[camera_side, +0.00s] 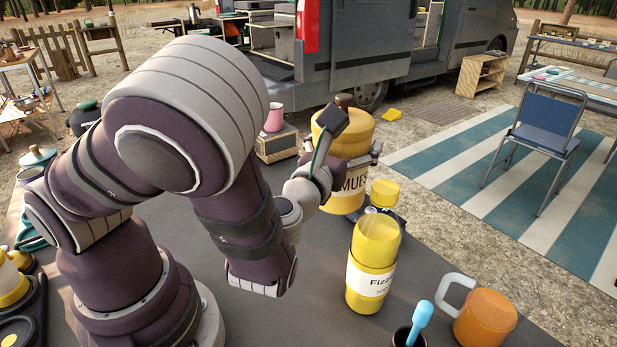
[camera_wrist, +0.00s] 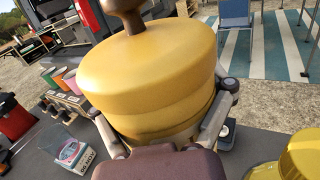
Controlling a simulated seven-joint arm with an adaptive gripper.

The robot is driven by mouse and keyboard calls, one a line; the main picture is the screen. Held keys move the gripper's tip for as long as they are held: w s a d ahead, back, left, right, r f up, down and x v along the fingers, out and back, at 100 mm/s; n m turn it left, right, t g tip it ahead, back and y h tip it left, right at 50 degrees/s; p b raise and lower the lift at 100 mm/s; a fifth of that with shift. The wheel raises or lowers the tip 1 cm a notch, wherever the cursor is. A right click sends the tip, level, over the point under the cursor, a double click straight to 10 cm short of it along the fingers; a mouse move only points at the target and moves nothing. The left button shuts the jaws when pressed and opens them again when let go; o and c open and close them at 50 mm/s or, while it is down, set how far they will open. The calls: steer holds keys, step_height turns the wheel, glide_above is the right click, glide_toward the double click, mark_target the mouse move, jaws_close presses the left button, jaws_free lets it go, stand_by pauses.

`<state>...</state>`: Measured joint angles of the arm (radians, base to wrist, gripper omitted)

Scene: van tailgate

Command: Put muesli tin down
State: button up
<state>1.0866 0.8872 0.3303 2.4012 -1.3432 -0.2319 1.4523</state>
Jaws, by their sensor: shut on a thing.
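The muesli tin (camera_side: 352,138) is a wide yellow tin with a brown knob and a pale label, partly hidden by my arm in the side view. It fills the middle of the wrist view (camera_wrist: 150,75) and looks upright there. My gripper (camera_side: 345,172) is shut on the tin, with one finger on each side of its body. Both fingers also show around the tin in the wrist view (camera_wrist: 165,115). The tin's base is mostly hidden, and I cannot tell whether it touches the dark table (camera_side: 285,320).
A yellow Fizz bottle (camera_side: 370,265) stands close in front of the tin. An orange mug (camera_side: 485,318) and a dark cup with a blue spoon (camera_side: 420,318) are nearer. A pink cup (camera_side: 274,118) sits behind. A labelled clear container (camera_wrist: 72,150) stands left in the wrist view.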

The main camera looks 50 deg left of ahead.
steer(key=shift+w+f, duration=0.15)
steer(key=shift+w, duration=0.2)
steer(key=w+d+m+h, duration=0.9)
steer(key=w+m+h, duration=0.25)
steer(key=h, duration=0.65)
steer(key=s+d+f+m+g+h, duration=0.2)
steer(key=s+d+m+g+h, duration=0.2)
steer(key=m+g+h, duration=0.3)
steer(key=shift+g, duration=0.7)
steer(key=f, duration=0.6)
steer(key=s+f, duration=0.1)
steer(key=f, duration=0.3)
steer(key=shift+f, duration=0.3)
steer(key=o, duration=1)
steer(key=shift+f, duration=0.1)
steer(key=shift+c, duration=0.2)
